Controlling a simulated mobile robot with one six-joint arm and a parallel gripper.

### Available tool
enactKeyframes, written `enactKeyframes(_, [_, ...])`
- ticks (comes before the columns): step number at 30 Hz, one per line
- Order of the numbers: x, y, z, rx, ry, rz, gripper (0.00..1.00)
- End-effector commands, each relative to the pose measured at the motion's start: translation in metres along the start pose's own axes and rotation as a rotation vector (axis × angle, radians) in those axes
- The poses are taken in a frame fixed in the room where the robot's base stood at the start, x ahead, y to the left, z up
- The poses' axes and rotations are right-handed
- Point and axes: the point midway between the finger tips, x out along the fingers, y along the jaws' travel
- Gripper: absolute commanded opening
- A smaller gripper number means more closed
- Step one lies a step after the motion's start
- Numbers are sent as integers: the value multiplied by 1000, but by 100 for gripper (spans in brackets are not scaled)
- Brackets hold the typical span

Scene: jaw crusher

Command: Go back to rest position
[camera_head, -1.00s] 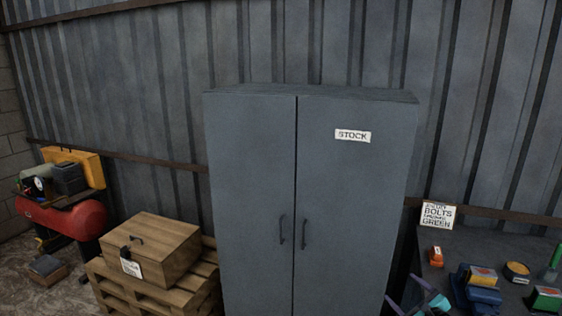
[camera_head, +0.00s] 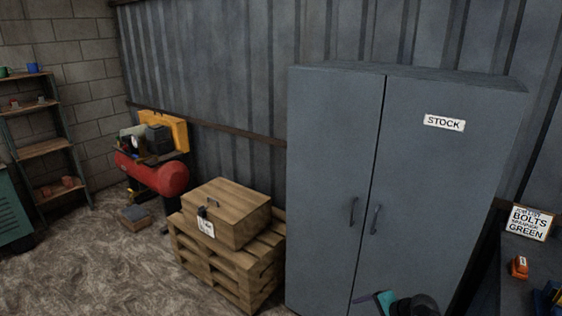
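A part of my arm, dark with a teal piece (camera_head: 385,302), shows at the bottom edge in front of the grey stock cabinet (camera_head: 335,150). My gripper's fingers cannot be made out, so whether it is open or shut does not show. The cabinet has two closed doors with dark handles and a white STOCK label (camera_head: 444,123).
A wooden box (camera_head: 228,212) with a padlock and tag sits on stacked pallets (camera_head: 222,265) left of the cabinet. A red compressor (camera_head: 160,175) and a shelf (camera_head: 42,148) stand farther left. Bare floor (camera_head: 100,270) lies at left.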

Motion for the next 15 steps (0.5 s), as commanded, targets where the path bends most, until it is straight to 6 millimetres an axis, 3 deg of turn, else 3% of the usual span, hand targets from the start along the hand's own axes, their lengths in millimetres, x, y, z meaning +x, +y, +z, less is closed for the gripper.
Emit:
enactKeyframes(6, [29,9,46,-280,-64,173,81])
enactKeyframes(15, [51,26,94,-662,-145,403,81])
